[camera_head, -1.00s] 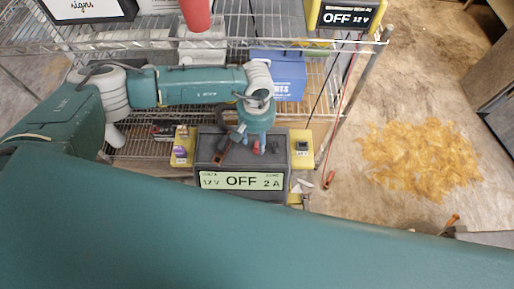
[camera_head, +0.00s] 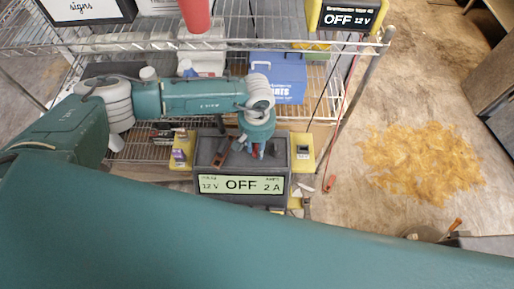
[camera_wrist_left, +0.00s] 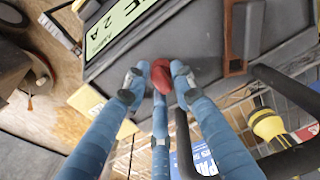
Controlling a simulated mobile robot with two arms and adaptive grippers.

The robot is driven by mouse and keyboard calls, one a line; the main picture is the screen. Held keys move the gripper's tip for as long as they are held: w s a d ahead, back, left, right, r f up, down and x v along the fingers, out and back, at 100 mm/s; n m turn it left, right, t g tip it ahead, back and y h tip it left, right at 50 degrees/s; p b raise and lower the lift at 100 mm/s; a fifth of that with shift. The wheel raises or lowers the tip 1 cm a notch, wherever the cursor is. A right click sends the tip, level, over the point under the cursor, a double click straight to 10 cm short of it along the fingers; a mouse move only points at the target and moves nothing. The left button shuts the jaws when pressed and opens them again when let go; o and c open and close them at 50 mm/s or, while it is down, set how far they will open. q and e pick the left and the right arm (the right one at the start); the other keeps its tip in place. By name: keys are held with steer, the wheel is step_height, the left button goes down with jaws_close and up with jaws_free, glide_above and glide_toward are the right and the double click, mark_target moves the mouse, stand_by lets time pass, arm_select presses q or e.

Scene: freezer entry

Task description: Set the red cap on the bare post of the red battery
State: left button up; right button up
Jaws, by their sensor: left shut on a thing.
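My left gripper (camera_head: 257,152) hangs over the dark box (camera_head: 207,150) with the display reading "12 V OFF 2 A". In the left wrist view its blue fingers (camera_wrist_left: 160,82) are closed around a small red rounded piece, the red cap (camera_wrist_left: 161,72). The cap is in front of the dark box's edge; whether it touches the box I cannot tell. In the head view the cap shows only as a bit of red between the fingers. No red battery or bare post can be made out clearly. My right gripper is not in view.
A reddish-brown bracket (camera_head: 222,158) stands on the box, left of the gripper. Yellow blocks (camera_head: 302,150) flank the box. A blue case (camera_head: 280,78) and a red cylinder (camera_head: 196,14) are on the wire rack behind. A red clamp (camera_head: 329,184) hangs at the right, beside open floor.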

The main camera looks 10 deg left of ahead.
arm_select(q)
step_height(320, 180, up, 24)
steer(key=p, duration=1)
steer(key=shift+p, duration=0.3)
